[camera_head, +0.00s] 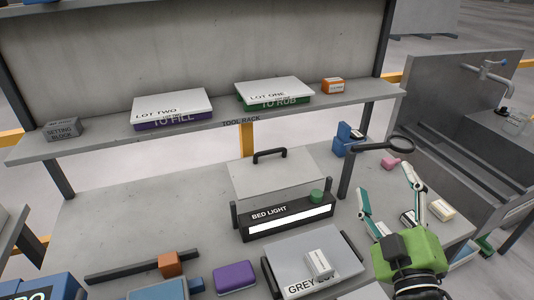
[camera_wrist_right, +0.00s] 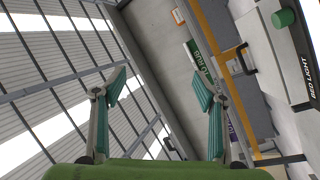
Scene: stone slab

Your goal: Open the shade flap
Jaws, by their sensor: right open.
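A light grey flat panel (camera_head: 275,178) with a black handle (camera_head: 269,154) on its far edge lies behind the black bed light (camera_head: 290,217); I take it to be the shade flap. It looks shut, lying nearly flat. The bed light has a lit white strip and a green knob (camera_head: 317,196) on top. The black handle (camera_wrist_right: 247,58) also shows at the right of the right wrist view. My right gripper (camera_head: 386,182) is open and empty, to the right of the bed light and apart from the panel. My left gripper is out of view.
A magnifier on a post (camera_head: 347,168) stands between my right gripper and the panel. A grey tray (camera_head: 308,265) lies in front of the bed light. The rack shelf (camera_head: 225,122) with labelled boxes spans the back. The bench left of the panel is clear.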

